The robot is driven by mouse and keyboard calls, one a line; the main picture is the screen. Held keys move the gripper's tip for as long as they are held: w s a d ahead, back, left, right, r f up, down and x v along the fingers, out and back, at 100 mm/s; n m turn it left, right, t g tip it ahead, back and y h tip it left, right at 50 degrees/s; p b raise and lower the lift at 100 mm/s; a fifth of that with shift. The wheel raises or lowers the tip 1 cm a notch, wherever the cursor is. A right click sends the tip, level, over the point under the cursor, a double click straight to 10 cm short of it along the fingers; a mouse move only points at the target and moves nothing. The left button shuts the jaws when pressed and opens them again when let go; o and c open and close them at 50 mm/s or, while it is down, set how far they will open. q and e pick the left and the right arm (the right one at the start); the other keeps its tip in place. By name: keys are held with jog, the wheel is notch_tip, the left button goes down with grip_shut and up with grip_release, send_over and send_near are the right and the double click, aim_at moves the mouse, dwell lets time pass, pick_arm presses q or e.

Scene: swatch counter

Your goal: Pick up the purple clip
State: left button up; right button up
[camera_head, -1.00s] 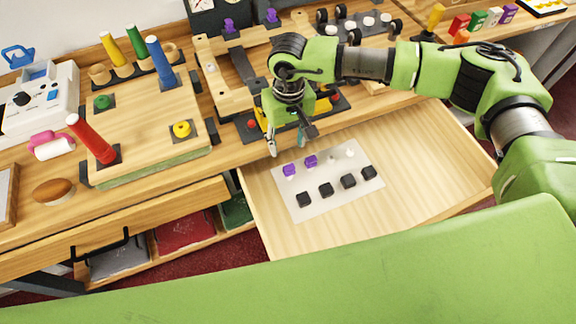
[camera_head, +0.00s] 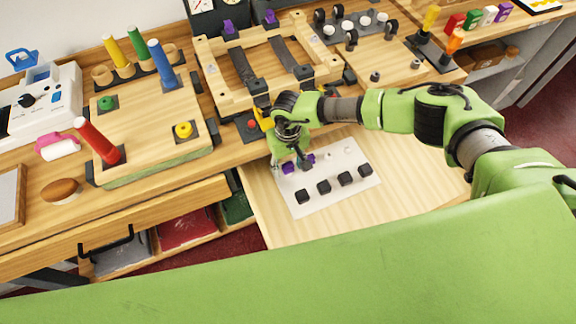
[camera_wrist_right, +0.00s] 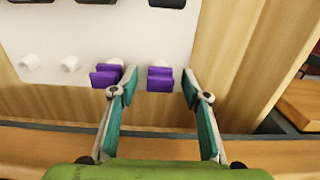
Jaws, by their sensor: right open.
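Two purple clips stand on a white board (camera_head: 335,188) in the drawer. In the right wrist view one purple clip (camera_wrist_right: 160,78) sits between the fingertips of my right gripper (camera_wrist_right: 158,86), with a gap on each side. The other purple clip (camera_wrist_right: 106,76) is just outside the left finger, close to it. In the head view these clips (camera_head: 289,168) are partly covered by my right gripper (camera_head: 292,165), which points down over the board. My right gripper is open and empty. My left gripper is not in view.
Several black clips (camera_head: 324,187) and white pegs (camera_wrist_right: 70,64) share the board. A wooden frame (camera_head: 205,65) with purple clips (camera_head: 229,27) stands behind. A tray with a red peg (camera_head: 97,141) is at left. The drawer floor (camera_head: 420,165) right of the board is clear.

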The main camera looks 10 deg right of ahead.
jog(key=shift+f, duration=0.25)
jog(key=c, duration=0.9)
jog(key=shift+o, duration=0.2)
jog(key=shift+r, duration=0.15)
jog(key=shift+r+b, duration=0.55)
jog(key=s+d+r+b, duration=0.5)
jog(key=s+d+r, duration=0.3)
jog(key=d+r, duration=0.3)
jog(key=shift+d+r, duration=0.3)
jog(key=shift+r, duration=0.05)
